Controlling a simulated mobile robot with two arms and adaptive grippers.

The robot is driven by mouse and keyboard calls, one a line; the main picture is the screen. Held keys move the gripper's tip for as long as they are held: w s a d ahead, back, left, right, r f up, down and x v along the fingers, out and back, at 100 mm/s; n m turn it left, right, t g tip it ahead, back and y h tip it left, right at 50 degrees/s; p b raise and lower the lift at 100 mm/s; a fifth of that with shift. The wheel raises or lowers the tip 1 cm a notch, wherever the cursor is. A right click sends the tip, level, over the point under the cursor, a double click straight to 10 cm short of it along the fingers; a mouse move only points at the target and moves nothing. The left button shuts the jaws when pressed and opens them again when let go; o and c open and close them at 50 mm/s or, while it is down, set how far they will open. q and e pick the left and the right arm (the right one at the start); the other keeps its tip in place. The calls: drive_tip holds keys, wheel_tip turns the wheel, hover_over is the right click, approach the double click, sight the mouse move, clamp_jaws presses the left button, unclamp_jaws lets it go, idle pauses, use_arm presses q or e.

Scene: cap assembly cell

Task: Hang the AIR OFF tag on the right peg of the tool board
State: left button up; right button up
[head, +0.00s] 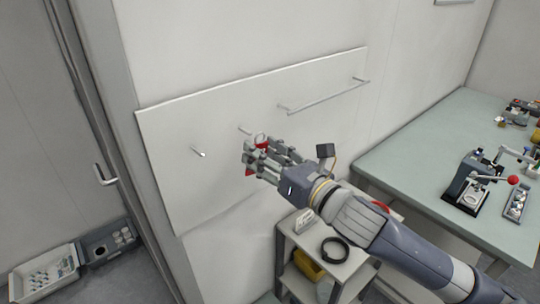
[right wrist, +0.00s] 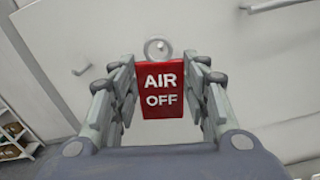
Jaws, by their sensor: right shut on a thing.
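My right gripper (head: 254,156) is shut on the red AIR OFF tag (right wrist: 163,92), holding it upright by its side edges. The tag's ring (right wrist: 157,49) stands above the fingertips, and a small dark spot shows inside it. In the head view the fingers hide most of the tag. The tool board (head: 180,195) is the white panel behind the gripper. Its right peg (head: 244,130) is just up and left of the ring; I cannot tell whether the ring is around it. The left peg (head: 198,152) is bare; it also shows in the right wrist view (right wrist: 82,69). My left gripper is not in view.
A long rail (head: 328,95) sticks out from the board's right part. A small cart (head: 345,268) with a black ring (head: 335,250) stands below my right arm. A green-topped bench (head: 410,160) with fixtures is at right. Bins (head: 45,275) sit on the floor at left.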

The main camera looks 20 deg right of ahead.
drive_tip(key=x, duration=0.2)
drive_tip(key=f+x, duration=0.1)
drive_tip(key=x, duration=0.2)
drive_tip(key=shift+w+a+f, duration=0.1)
drive_tip(key=shift+w+f, duration=0.05)
drive_tip(key=shift+w, duration=0.05)
idle(0.4)
idle(0.6)
drive_tip(key=o, duration=1)
